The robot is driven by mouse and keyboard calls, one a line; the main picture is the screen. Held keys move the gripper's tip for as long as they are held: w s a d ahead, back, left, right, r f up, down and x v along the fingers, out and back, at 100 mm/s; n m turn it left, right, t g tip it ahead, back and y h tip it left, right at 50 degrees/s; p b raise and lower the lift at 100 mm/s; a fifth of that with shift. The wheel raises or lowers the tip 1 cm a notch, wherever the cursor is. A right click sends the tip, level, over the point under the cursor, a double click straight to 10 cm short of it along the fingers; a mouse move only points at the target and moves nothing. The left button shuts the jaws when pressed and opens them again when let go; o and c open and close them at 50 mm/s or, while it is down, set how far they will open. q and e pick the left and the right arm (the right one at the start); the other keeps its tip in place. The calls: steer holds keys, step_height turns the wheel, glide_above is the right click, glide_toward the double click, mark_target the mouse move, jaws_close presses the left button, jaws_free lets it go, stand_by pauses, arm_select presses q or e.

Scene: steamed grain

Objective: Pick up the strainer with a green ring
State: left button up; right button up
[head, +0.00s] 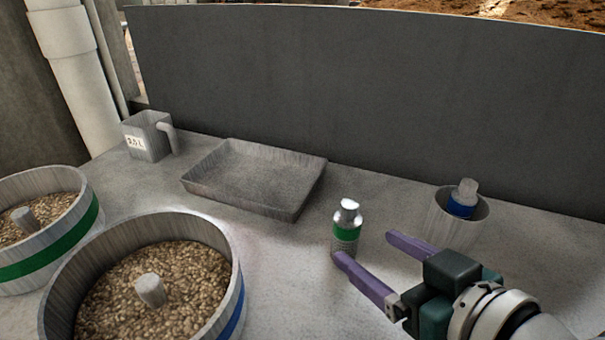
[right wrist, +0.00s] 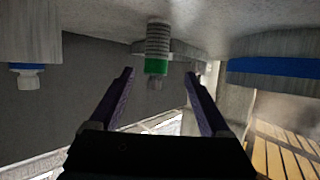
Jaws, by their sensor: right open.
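The strainer with a green ring (head: 346,232) is a small grey cylinder with a shiny top, standing upright on the grey counter (head: 290,290). In the right wrist view, which looks upside down, the strainer (right wrist: 157,40) appears between and beyond the fingertips. My right gripper (head: 364,247) comes in from the lower right with its purple fingers spread and nothing between them. One fingertip overlaps the strainer's lower edge in the head view; I cannot tell whether they touch. My right gripper (right wrist: 158,72) is also open in its wrist view. My left gripper is not in view.
A similar blue-ringed piece (head: 462,203) stands in a grey cup (head: 438,222) at right. A shallow grey tray (head: 205,192) lies behind the strainer. Blue-banded (head: 229,290) and green-banded (head: 50,258) grain tubs stand at left. A jug (head: 147,140) and dark panel (head: 350,85) are behind.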

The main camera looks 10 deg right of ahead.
mark_target(355, 232)
steer(key=x, duration=0.2)
steer(key=b+x, duration=0.1)
steer(key=x, duration=0.2)
steer(key=b+x, duration=0.1)
steer(key=x, duration=0.1)
steer(key=shift+w+d+r, duration=0.1)
steer(key=shift+w+d, duration=0.05)
steer(key=shift+w, duration=0.35)
jaws_close()
